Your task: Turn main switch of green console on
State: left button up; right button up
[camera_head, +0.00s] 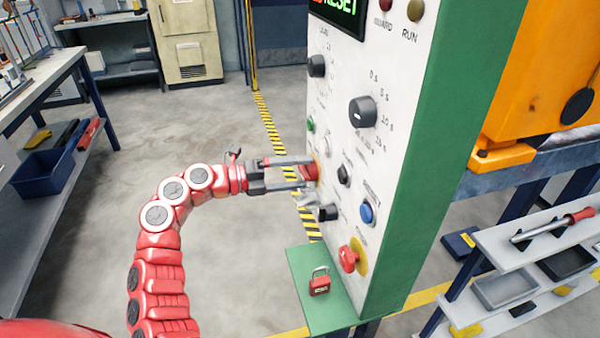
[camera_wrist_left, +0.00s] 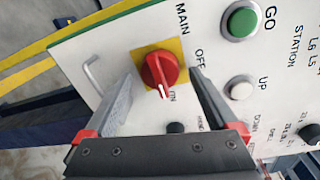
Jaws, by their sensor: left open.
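The green console (camera_head: 440,150) has a white front panel. Its main switch (camera_wrist_left: 159,68) is a red knob on a yellow plate, labelled MAIN, with OFF printed to its right in the left wrist view. The knob's white mark points down in that view, towards a partly hidden label, away from OFF. My left gripper (camera_head: 306,172) is open in front of the panel, its fingers on either side of the red knob. Contact with the knob cannot be told. In the head view the fingers partly hide the switch (camera_head: 309,173). My right gripper is out of view.
A red mushroom button (camera_head: 348,260), a blue button (camera_head: 367,213) and black knobs (camera_head: 362,112) sit on the same panel. A metal handle (camera_wrist_left: 92,75) sticks out near the panel's edge. A red padlock (camera_head: 320,281) is on the green ledge (camera_head: 320,310) below.

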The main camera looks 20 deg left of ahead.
pick_arm(q)
jog(key=v, duration=1.6)
jog(key=shift+a+b, duration=0.4)
jog(key=shift+s, duration=0.15)
